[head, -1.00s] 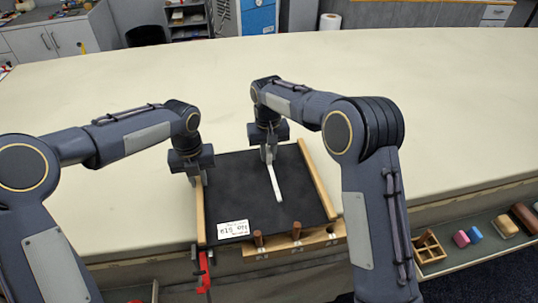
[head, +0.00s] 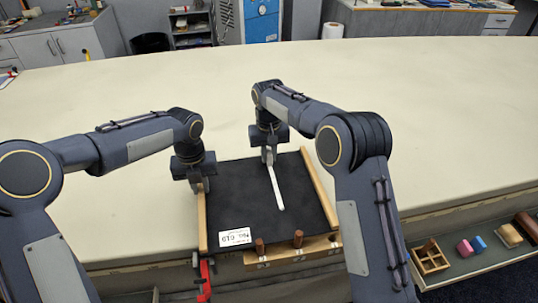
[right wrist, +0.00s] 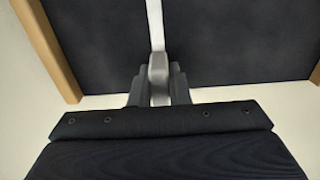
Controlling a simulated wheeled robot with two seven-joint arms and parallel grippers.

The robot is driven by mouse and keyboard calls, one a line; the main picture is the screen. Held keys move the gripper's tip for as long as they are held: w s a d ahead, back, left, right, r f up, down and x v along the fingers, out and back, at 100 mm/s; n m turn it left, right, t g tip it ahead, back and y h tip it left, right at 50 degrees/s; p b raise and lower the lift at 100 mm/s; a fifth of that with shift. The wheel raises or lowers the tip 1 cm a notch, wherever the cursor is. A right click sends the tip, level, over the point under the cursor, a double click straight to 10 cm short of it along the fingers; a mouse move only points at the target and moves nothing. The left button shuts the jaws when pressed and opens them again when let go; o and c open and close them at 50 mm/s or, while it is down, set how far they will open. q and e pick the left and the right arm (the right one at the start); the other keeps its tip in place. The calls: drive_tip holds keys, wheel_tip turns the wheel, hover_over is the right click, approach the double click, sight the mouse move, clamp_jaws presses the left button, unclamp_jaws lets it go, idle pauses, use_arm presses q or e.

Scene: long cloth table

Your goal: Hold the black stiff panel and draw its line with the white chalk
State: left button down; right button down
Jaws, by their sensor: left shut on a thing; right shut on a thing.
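The black stiff panel (head: 240,205) lies flat near the table's front edge, between two wooden side strips. A white label (head: 235,237) is at its near left corner. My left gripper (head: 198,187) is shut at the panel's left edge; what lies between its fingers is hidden. My right gripper (head: 268,158) is above the panel's far edge, shut on the white chalk (head: 277,190), a long stick reaching over the panel towards the near side. The chalk also shows in the right wrist view (right wrist: 156,30). I cannot tell whether its tip touches the panel, and no drawn line is discernible.
A wooden rack with brown pegs (head: 298,238) and a red clamp (head: 205,275) are at the table's front edge. A ledge at the right holds a wooden divided box (head: 429,259) and several small blocks (head: 465,247). The cloth table (head: 430,110) is clear behind the panel.

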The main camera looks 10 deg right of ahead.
drive_tip(key=shift+r, duration=3.55)
use_arm(q)
drive_tip(key=c, duration=1.3)
unclamp_jaws()
drive_tip(key=shift+r, duration=0.1)
wheel_tip(320, 180, up, 12)
